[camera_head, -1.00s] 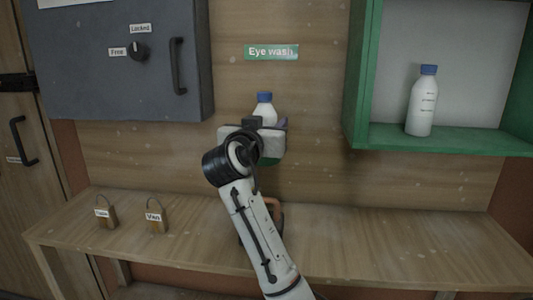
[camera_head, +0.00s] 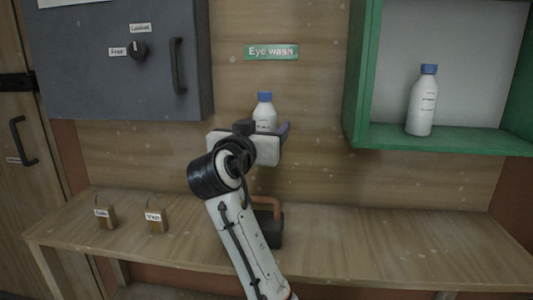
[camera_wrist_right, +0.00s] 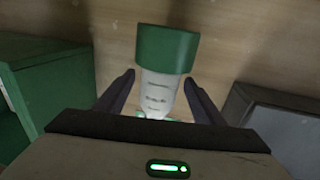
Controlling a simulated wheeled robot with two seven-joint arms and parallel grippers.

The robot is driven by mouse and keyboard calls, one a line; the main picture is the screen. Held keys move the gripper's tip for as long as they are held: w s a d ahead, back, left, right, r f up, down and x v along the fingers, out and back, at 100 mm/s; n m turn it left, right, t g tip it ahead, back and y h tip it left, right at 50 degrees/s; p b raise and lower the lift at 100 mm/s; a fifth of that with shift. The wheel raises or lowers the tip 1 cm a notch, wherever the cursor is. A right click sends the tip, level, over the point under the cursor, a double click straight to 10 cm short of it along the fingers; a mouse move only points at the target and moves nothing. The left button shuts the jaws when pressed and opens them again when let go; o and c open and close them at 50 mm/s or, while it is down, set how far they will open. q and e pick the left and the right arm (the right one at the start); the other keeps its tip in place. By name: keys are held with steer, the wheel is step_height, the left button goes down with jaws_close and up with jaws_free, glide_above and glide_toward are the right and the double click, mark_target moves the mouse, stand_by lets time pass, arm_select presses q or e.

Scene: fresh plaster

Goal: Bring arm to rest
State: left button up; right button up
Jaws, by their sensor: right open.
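My right gripper (camera_head: 264,129) is in front of the wall below the Eye wash sign (camera_head: 271,52). It is open. A white bottle with a blue cap (camera_head: 265,112) stands upright just beyond it. In the right wrist view, a finger shows on either side of the white bottle (camera_wrist_right: 158,92), with gaps between them. A green holder (camera_wrist_right: 167,48) wraps the bottle's base in that view; in the head view my gripper hides it. My left gripper is not in view.
A green open cabinet (camera_head: 452,139) with another white bottle (camera_head: 422,103) is at the right. A grey box (camera_head: 100,85) with a knob and handle is at the left. Two tagged padlocks (camera_head: 107,217) (camera_head: 157,219) and a dark object with an orange handle (camera_head: 268,226) are on the bench (camera_head: 380,248).

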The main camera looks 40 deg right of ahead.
steer(key=v, duration=0.6)
steer(key=shift+s+a, duration=0.15)
